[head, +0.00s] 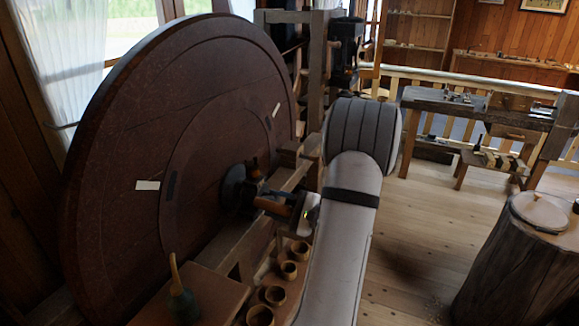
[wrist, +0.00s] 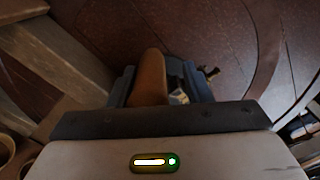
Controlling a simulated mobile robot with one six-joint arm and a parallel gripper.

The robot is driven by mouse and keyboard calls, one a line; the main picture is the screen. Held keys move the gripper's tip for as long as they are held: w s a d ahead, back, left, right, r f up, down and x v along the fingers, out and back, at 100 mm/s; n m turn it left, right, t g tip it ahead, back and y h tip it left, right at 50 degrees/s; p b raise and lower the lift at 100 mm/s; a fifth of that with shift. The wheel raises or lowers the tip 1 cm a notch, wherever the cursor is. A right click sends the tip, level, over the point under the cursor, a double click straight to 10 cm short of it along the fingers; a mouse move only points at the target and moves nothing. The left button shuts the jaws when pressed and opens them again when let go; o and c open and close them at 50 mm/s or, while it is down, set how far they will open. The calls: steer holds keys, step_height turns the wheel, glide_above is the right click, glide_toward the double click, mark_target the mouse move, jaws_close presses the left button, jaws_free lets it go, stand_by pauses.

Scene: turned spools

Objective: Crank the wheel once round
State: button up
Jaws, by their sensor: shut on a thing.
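The wheel (head: 120,130) is a large, dark red-brown wooden disc standing upright at the left of the head view. Its surface also fills the upper part of the wrist view (wrist: 225,40). A dark hub (head: 236,188) sits on its face. My gripper (head: 283,203) is in front of the wheel, just right of the hub. In the wrist view its jaws (wrist: 155,85) are shut on a rounded wooden crank handle (wrist: 151,75), which stands up between them. The handle shows partly in the head view (head: 270,207). My forearm and jaws hide some of the crank.
Wooden frame beams (head: 285,185) run close beside my gripper. Several small wooden bowls (head: 275,294) stand below it. A bench (head: 190,285) with a green pot and a mallet-like handle is at lower left. A stump (head: 510,265) stands at right; the floor (head: 410,240) between is clear.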

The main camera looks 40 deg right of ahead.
steer(key=w+d+r+m+p, duration=0.3)
steer(key=d+r+m, duration=0.2)
steer(key=d+m, duration=0.2)
steer(key=shift+r, duration=0.15)
stand_by(0.4)
stand_by(0.6)
steer(key=shift+s, duration=0.15)
steer(key=v, duration=1.1)
steer(key=shift+b, duration=0.45)
